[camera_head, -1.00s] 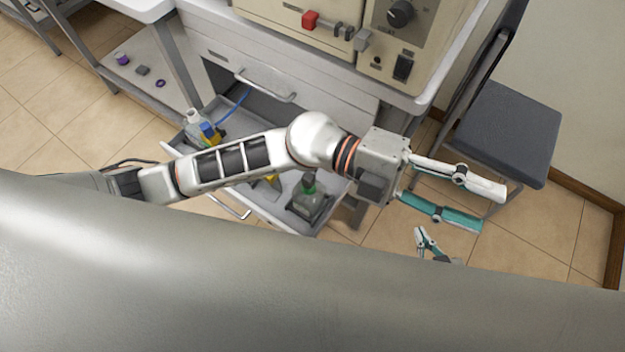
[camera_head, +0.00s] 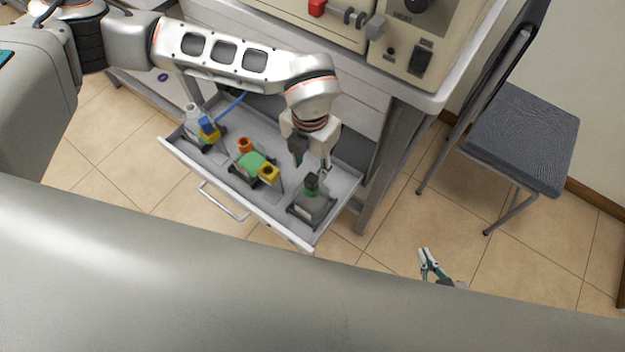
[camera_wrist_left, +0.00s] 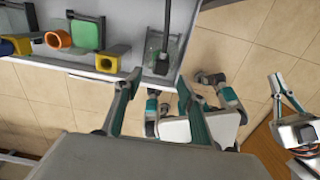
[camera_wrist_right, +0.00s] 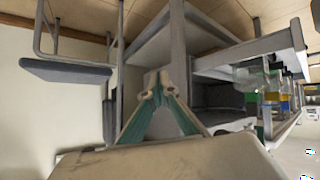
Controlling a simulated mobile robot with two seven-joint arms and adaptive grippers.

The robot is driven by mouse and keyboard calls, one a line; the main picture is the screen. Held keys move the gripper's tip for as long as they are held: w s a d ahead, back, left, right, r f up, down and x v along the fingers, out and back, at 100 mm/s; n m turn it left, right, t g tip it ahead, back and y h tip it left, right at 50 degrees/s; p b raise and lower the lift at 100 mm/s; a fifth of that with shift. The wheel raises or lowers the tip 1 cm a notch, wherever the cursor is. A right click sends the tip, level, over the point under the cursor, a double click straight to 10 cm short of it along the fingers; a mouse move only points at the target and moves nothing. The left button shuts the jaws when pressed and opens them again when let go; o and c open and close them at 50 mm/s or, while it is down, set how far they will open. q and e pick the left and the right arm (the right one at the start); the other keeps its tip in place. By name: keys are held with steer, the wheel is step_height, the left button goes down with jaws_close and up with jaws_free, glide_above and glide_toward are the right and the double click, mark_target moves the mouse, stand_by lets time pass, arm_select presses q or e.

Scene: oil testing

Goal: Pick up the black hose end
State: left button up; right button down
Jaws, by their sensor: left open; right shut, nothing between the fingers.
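The black hose end (camera_head: 312,181) stands upright on a clear holder with a green collar (camera_head: 312,205) at the right end of the open drawer. In the left wrist view the black hose end (camera_wrist_left: 162,61) shows just beyond the fingertips, between them in the picture. My left gripper (camera_head: 312,163) is open and empty, pointing down just above and behind it; I cannot tell if it touches. In the left wrist view my left gripper (camera_wrist_left: 158,82) has its fingers spread. My right gripper (camera_head: 425,258) is shut and empty, off to the right; it also shows in the right wrist view (camera_wrist_right: 155,84).
The open drawer (camera_head: 278,225) also holds a yellow end (camera_head: 268,173), an orange end (camera_head: 244,145), a green piece (camera_head: 252,163) and a blue end (camera_head: 208,126) with blue hose. The bench machine (camera_head: 440,45) stands behind. A chair (camera_head: 525,140) is at right.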

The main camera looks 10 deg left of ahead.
mark_target(311, 177)
arm_select(q)
step_height(311, 177, down, 3)
steer(key=shift+r, duration=0.2)
step_height(311, 177, down, 4)
steer(key=shift+r+b, duration=0.2)
steer(key=shift+b, duration=0.5)
steer(key=shift+w+f, duration=0.1)
steer(key=shift+f, duration=0.2)
steer(key=shift+r, duration=0.1)
steer(key=shift+c, duration=1.2)
steer(key=c, duration=0.6)
jaws_close()
arm_select(e)
steer(key=shift+w+f, duration=0.2)
steer(key=shift+f, duration=0.15)
